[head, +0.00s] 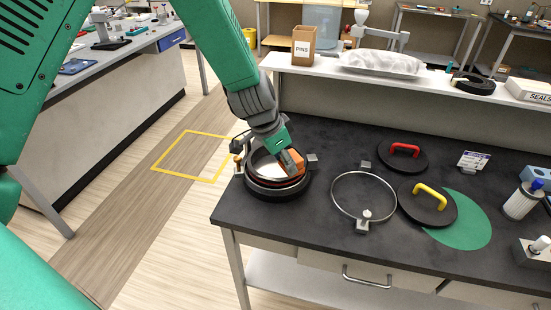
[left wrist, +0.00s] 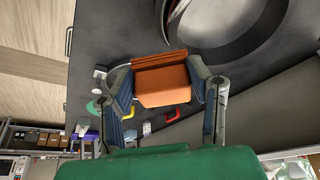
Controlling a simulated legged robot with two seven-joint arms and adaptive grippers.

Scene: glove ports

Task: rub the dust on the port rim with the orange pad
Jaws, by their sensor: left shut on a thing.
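My left gripper (head: 288,162) is shut on the orange pad (head: 296,160), at the right part of the round port (head: 276,191) near the bench's left end. The port has a dark rim and a pale inside. In the left wrist view, the gripper (left wrist: 167,88) has the orange pad (left wrist: 163,86) between its two fingers, and the port rim (left wrist: 227,50) shows just beyond it. I cannot tell whether the pad touches the rim. No dust can be made out. My right gripper is not in view.
A metal ring clamp (head: 335,200) lies right of the port. A black lid with a red handle (head: 404,150) and one with a yellow handle (head: 430,195) lie further right, the latter partly on a green mat (head: 470,225). A shelf (head: 330,70) runs behind.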

